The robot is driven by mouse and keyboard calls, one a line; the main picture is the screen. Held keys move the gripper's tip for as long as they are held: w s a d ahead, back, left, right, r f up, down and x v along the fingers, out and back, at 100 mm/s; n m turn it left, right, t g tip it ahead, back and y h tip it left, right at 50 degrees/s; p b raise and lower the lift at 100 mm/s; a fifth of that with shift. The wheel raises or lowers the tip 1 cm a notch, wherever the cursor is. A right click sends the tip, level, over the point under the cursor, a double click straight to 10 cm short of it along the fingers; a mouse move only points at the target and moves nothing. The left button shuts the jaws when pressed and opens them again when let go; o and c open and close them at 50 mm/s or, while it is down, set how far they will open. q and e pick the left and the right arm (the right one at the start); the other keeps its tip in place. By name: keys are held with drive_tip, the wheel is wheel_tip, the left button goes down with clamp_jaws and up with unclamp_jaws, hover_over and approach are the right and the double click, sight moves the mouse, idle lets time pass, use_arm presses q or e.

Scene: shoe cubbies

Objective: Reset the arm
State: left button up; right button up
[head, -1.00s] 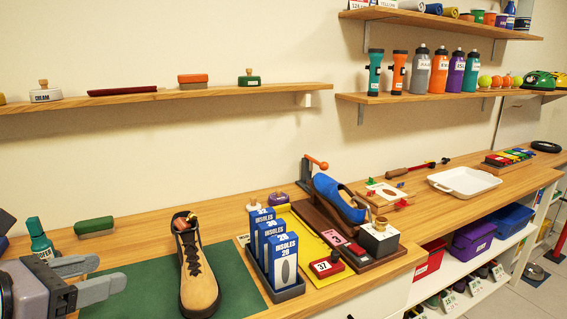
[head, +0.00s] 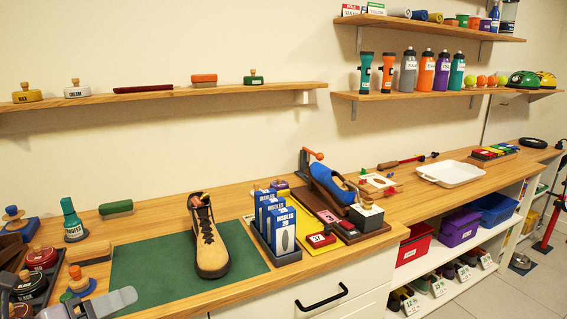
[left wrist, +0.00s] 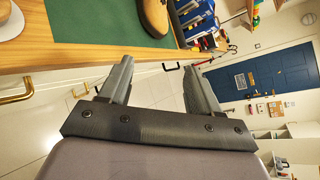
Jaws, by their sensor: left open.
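My left gripper (head: 103,305) shows at the bottom left corner of the head view, near the bench's front edge. In the left wrist view its two grey fingers (left wrist: 158,88) stand apart with nothing between them. They point toward the bench edge and the floor beyond it. My right gripper is in neither view. A tan boot (head: 211,245) stands on the green mat (head: 145,275), clear of the gripper; part of it also shows at the top of the left wrist view (left wrist: 154,14).
Blue insole boxes (head: 281,232) stand right of the boot. Polish tins (head: 32,287) and a green bottle (head: 72,220) crowd the bench's left end. A white tray (head: 458,174) lies farther right. Shelves with bottles hang above. A blue door (left wrist: 268,83) is in the left wrist view.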

use_arm(q)
drive_tip(key=s+d+f+n+y, duration=0.1)
drive_tip(key=s+d+f+n, duration=0.1)
drive_tip(key=s+f+n, duration=0.3)
drive_tip(key=s+d+f+n+g+y+p, duration=0.1)
drive_tip(key=s+f+n, duration=0.4)
drive_tip(key=f+n, duration=0.7)
drive_tip(key=s+d+f+n+g+y+p, duration=0.1)
drive_tip(key=s+d+f+n, duration=0.3)
drive_tip(key=f+n, duration=0.5)
drive_tip(key=n+y, duration=0.1)
drive_tip(key=n, duration=0.3)
drive_tip(key=shift+s+f, duration=0.35)
drive_tip(key=shift+s, duration=0.05)
